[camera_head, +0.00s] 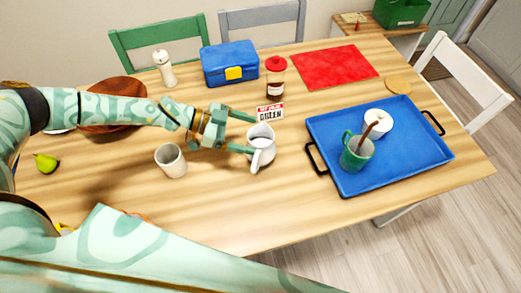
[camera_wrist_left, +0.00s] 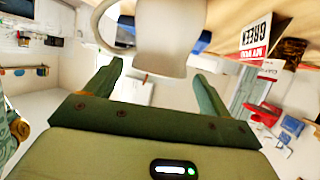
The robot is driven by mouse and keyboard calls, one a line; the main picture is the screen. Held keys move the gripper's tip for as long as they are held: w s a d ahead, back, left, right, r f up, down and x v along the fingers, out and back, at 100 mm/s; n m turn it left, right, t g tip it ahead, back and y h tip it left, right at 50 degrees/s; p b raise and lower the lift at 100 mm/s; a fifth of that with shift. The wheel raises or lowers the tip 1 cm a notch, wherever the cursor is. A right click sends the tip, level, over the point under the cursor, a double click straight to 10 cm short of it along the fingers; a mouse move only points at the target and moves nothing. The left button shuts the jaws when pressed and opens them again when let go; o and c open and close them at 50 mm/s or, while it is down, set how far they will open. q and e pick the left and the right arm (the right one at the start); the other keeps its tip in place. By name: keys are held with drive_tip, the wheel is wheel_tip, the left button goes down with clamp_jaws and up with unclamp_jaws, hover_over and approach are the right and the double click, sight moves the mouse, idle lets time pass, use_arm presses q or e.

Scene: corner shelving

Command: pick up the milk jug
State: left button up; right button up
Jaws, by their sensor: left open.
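The white milk jug (camera_head: 262,145) stands on the wooden table, left of the blue tray, with its handle toward me. My left gripper (camera_head: 246,134) is open at the left side of the jug, its two fingers reaching toward it. In the left wrist view the jug (camera_wrist_left: 170,35) fills the top, cut off by the frame, with its handle at the left. The open left gripper (camera_wrist_left: 158,74) points at it there, with nothing between the fingers. I cannot tell whether a finger touches the jug. My right gripper is not in view.
A white cup (camera_head: 171,160) stands left of the jug. A small sign (camera_head: 270,111) and a red-lidded jar (camera_head: 276,78) are behind it. The blue tray (camera_head: 410,165) holds a green mug (camera_head: 357,153) and a white pot (camera_head: 378,121).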

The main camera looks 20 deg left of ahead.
sight(260, 138)
use_arm(q)
drive_tip(key=x, duration=0.2)
drive_tip(key=b+x, duration=0.1)
drive_tip(key=x, duration=0.1)
drive_tip(key=shift+d+f, duration=0.2)
drive_tip(key=shift+f, duration=0.15)
drive_tip(key=shift+r, duration=0.1)
drive_tip(key=c, duration=1.3)
drive_tip(key=shift+c, duration=0.2)
drive_tip(key=shift+r, duration=0.1)
